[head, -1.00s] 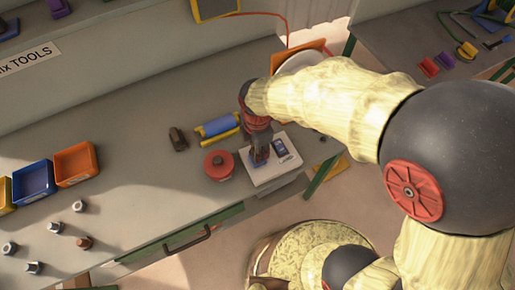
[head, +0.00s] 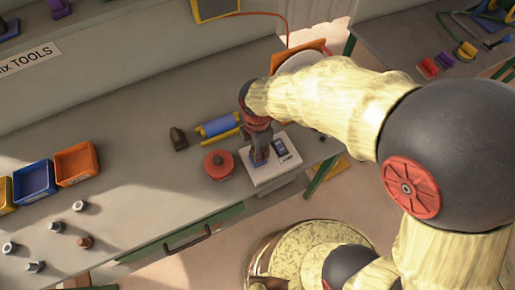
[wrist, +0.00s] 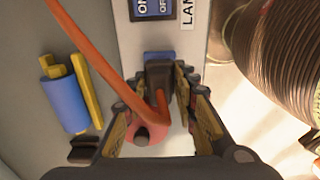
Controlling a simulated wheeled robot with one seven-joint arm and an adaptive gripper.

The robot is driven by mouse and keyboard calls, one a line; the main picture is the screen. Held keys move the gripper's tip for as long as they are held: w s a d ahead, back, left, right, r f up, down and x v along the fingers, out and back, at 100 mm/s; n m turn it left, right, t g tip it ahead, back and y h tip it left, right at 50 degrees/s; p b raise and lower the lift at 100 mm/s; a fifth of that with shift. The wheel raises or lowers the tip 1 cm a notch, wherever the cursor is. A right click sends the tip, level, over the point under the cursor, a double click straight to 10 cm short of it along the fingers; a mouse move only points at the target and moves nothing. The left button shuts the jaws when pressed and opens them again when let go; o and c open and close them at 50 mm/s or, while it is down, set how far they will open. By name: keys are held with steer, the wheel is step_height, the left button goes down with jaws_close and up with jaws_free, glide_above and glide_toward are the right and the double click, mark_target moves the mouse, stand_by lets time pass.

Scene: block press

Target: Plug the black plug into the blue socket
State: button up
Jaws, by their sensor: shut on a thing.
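My gripper (wrist: 154,88) is shut on the black plug (wrist: 158,74), with one finger on each side of it. An orange-red cable (wrist: 100,68) bends away from the plug toward the upper left. The blue socket (wrist: 159,56) sits on a white panel (wrist: 132,42), right at the plug's front end. The plug's nose overlaps the socket in this view, so I cannot tell whether it is in. In the head view my gripper (head: 259,153) points down over the white panel (head: 272,174), and it mostly hides plug and socket.
An ON/OFF switch (wrist: 153,8) is on the panel beyond the socket. A red round pot (head: 219,164) stands close to the panel's left. A blue roll (head: 218,126) with yellow bars and a dark brown block (head: 178,138) lie behind. Bins stand at the far left.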

steer(key=shift+f+b, duration=0.3)
steer(key=shift+f, duration=0.3)
steer(key=o, duration=1.1)
steer(key=shift+o, duration=0.2)
step_height(320, 180, up, 12)
stand_by(0.5)
